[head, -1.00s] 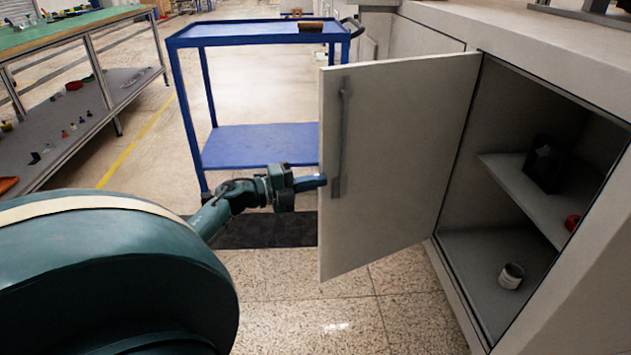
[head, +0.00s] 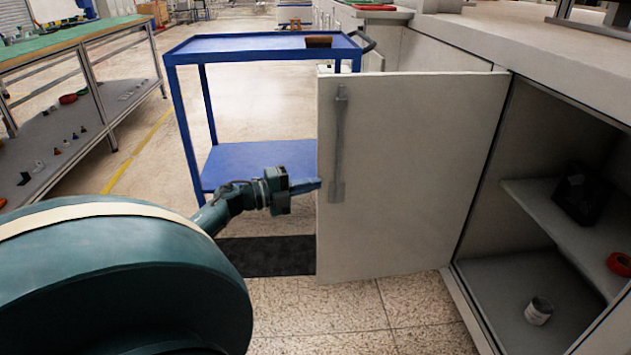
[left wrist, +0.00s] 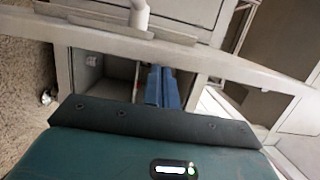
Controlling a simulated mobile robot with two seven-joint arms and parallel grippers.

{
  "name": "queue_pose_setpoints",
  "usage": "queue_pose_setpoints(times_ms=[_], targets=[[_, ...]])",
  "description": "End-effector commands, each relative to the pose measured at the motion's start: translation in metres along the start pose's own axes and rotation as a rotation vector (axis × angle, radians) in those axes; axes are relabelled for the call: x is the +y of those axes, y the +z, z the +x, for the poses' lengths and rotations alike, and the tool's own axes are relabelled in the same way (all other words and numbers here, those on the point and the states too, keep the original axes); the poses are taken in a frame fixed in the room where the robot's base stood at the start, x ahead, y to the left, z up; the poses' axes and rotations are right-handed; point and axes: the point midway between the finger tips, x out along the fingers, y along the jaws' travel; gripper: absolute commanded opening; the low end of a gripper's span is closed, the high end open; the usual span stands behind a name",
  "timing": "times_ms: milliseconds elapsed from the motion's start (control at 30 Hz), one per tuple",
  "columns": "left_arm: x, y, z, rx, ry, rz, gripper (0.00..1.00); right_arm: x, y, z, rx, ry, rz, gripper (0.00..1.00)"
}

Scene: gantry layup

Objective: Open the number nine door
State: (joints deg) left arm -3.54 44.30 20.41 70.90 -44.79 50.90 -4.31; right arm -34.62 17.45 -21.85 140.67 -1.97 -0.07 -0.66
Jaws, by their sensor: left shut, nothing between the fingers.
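The grey cabinet door (head: 410,170) stands swung open, with a long grey bar handle (head: 338,145) near its free edge. No number is readable on it. The open cabinet (head: 535,255) is to its right. My left gripper (head: 318,185) is at the door's free edge, beside the lower part of the handle. Its blue fingers are shut together with nothing between them, as the left wrist view (left wrist: 162,86) also shows. I cannot tell whether the fingertips touch the door. My right gripper is not in view.
Inside the cabinet are a shelf (head: 555,215) with a black box (head: 582,198) and a red ring (head: 620,264), and a small can (head: 539,311) below. A blue cart (head: 255,50) stands behind the door. A workbench (head: 75,45) is at the left.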

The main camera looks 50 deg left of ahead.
Motion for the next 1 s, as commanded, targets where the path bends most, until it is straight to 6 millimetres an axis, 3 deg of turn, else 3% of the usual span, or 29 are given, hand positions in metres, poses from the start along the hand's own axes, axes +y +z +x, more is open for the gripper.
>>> queue_pose_setpoints(times_ms=[1000], targets=[[-0.002,0.0031,-0.0005,-0.008,-0.001,0.0,0.0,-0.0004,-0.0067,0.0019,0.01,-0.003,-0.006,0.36]])
